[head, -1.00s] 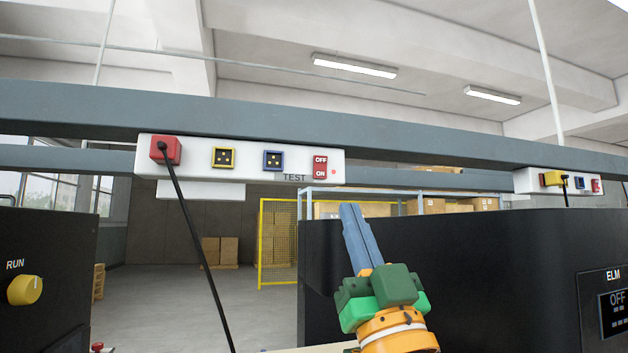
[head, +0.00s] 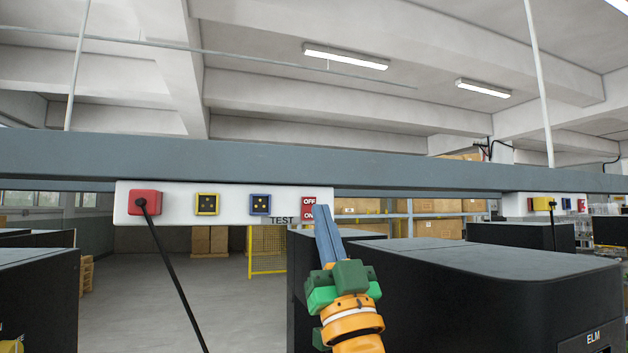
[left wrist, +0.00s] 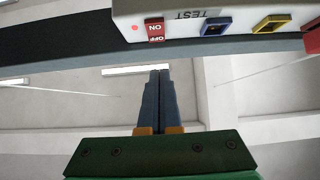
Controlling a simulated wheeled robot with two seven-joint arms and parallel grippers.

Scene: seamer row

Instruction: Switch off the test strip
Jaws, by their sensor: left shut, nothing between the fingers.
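The test strip (head: 234,205) is a white box under a grey beam, labelled TEST, with a red plug and cord, a yellow socket and a blue socket. Its red rocker switch (head: 308,204), marked OFF above ON, is at the right end. In the left wrist view the switch (left wrist: 155,30) appears upside down, with a small red light beside it. My left gripper (head: 322,208) is shut and empty. Its fingertips overlap the strip's right end, just right of the switch in the head view; I cannot tell whether they touch. Which side of the rocker is pressed is unclear.
The grey beam (head: 220,160) runs across above the strip. A second strip (head: 515,205) hangs farther right. The black cord (head: 175,270) hangs down from the red plug (head: 145,203). Black machine housings (head: 470,290) stand below on the right.

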